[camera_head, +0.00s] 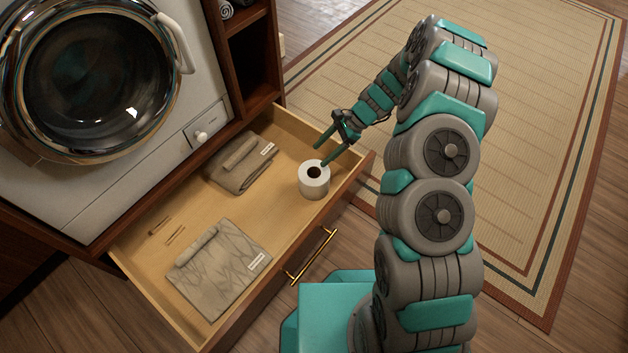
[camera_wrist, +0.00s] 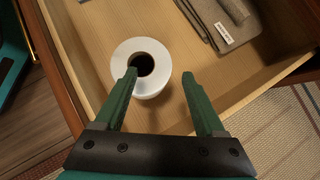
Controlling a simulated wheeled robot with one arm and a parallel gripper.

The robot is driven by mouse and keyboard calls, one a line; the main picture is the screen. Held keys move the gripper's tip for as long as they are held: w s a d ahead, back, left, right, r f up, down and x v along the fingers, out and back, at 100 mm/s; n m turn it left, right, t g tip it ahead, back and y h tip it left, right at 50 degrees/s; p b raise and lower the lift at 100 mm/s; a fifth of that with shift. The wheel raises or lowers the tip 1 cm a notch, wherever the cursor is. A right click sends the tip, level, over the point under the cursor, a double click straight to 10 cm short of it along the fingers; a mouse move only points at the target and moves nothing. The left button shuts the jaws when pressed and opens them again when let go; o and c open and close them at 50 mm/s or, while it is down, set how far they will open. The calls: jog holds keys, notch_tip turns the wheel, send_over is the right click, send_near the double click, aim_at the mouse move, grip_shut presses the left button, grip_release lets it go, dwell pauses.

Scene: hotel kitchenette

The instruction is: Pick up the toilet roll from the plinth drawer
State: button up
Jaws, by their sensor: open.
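The white toilet roll (camera_head: 314,180) stands upright in the open plinth drawer (camera_head: 165,217), near its front right corner. In the wrist view the toilet roll (camera_wrist: 150,90) shows its dark core hole facing up. My gripper (camera_head: 327,153) is open and sits just above and behind the roll in the head view. In the wrist view my gripper's left finger (camera_wrist: 125,90) overlaps the roll's edge near the core, and the right finger is clear of it to the right. Nothing is between the jaws that I can see held. Whether a finger touches the roll is unclear.
Folded cloths (camera_head: 240,165) lie at the drawer's back, and another patterned cloth (camera_head: 218,270) lies at the left front. Small thin sticks (camera_head: 174,236) lie by the back wall. A washing machine (camera_head: 95,80) stands above the drawer. A rug (camera_head: 530,180) covers the floor at right.

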aim_at(312, 164)
jog(key=x, duration=0.2)
jog(key=b+x, duration=0.1)
jog(key=x, duration=0.2)
jog(key=shift+f, duration=0.45)
jog(key=shift+c, duration=0.4)
grip_shut()
